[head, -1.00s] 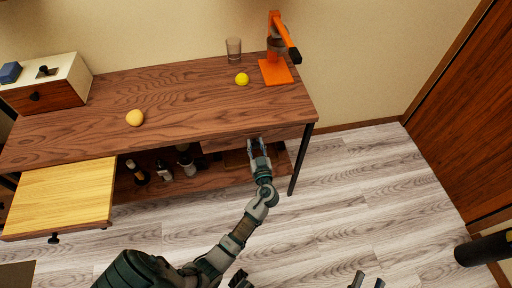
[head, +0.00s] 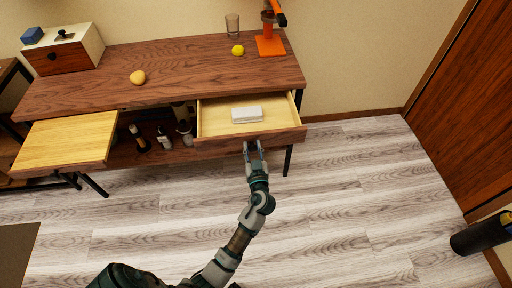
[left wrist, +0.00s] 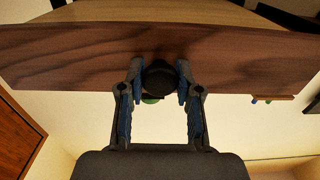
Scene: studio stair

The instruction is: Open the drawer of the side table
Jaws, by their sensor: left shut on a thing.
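The brown wooden table (head: 170,76) has a drawer (head: 220,146) at its right end, pulled out toward me. Its pale inside shows, with a white block-like item (head: 247,114) lying in it. My left gripper (head: 252,146) is at the middle of the drawer front. In the left wrist view my left gripper (left wrist: 158,85) has its two blue-padded fingers closed on either side of a dark round knob (left wrist: 158,75) on the wooden drawer front (left wrist: 70,50). In the head view the fingers hide the knob. My right gripper is out of view.
On the tabletop are a yellow ball (head: 238,50), a tan round item (head: 137,77), a glass (head: 232,25), an orange device (head: 270,45) and a small box (head: 75,52). A light wooden panel (head: 65,140) juts out at left. Floor in front is clear.

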